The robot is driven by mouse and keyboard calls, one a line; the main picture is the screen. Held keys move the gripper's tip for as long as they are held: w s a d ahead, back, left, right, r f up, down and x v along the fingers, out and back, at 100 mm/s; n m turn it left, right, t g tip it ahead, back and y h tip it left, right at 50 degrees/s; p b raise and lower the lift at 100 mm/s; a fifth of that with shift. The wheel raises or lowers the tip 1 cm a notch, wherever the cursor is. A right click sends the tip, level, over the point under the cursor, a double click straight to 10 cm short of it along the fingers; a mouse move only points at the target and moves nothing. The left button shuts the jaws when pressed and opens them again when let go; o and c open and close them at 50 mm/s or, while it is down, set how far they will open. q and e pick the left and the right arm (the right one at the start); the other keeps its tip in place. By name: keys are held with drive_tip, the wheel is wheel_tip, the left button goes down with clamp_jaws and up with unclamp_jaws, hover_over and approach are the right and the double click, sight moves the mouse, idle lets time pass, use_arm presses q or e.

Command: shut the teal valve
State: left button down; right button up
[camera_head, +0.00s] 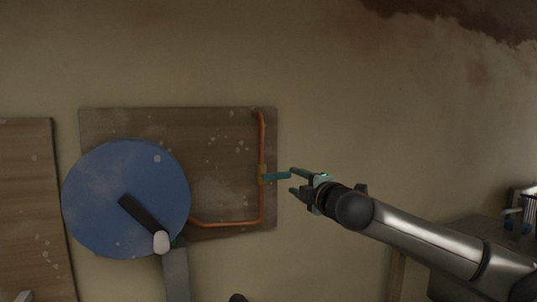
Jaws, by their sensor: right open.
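The teal valve handle (278,177) is a short bar sticking out to the right from a brass valve body (262,173). It lies nearly level, across the upright copper pipe (262,140). My right gripper (293,181) has teal fingers and comes in from the right. It is open, with its fingertips close to the handle's free end, one above and one below it in the picture. I cannot tell whether they touch it. My left gripper is not clearly seen.
The pipe runs on a wooden board (225,150) on the plaster wall. A large blue disc (95,200) with a dark bar (138,215) covers the board's left part. Another board (25,200) is at far left. A dark surface (460,235) stands at lower right.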

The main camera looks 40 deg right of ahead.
drive_tip(key=b+v, duration=0.5)
drive_tip(key=v, duration=0.2)
drive_tip(key=shift+a, duration=0.25)
idle(0.3)
